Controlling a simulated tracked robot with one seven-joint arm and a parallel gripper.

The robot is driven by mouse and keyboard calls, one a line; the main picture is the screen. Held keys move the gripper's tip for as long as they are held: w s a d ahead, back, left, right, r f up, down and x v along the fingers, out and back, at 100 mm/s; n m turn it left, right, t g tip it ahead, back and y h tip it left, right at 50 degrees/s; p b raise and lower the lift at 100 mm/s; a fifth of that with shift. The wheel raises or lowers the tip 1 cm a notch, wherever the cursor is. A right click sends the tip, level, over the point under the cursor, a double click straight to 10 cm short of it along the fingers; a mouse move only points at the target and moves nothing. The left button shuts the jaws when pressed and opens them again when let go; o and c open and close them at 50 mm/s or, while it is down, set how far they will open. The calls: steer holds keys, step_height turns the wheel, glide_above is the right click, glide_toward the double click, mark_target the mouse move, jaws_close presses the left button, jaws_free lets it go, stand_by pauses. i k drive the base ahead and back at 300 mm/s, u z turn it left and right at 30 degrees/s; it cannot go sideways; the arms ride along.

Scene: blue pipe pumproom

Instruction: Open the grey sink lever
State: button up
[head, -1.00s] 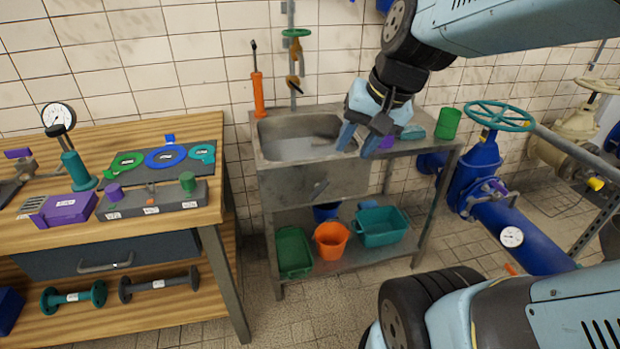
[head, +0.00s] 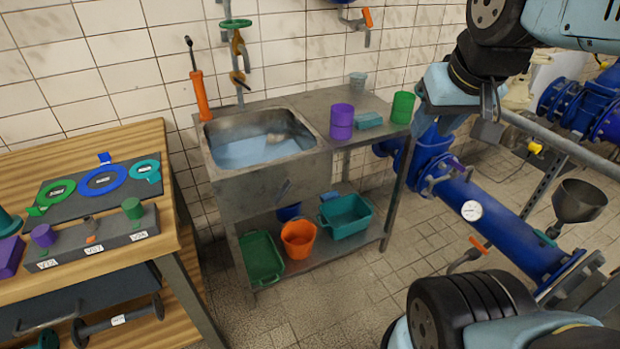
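The steel sink (head: 245,190) stands against the tiled wall, with bluish water or a bluish bottom in its basin. A small grey lever (head: 284,189) slants on the sink's front face, right of centre. It is small, so its exact position is hard to read. My gripper (head: 455,98) is at the upper right, right of the sink and apart from the lever. It is seen from behind and the side, and its fingertips are not clear. I see nothing held in it.
Bins, including an orange bucket (head: 298,239), fill the lower shelf. A wooden bench (head: 120,140) is left; blue pipe (head: 500,220) is right. Floor in front is clear.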

mark_target(282, 190)
steer(key=z, duration=0.75)
steer(key=k, duration=1.65)
steer(key=u, duration=0.95)
steer(key=i, duration=1)
steer(key=z, duration=0.1)
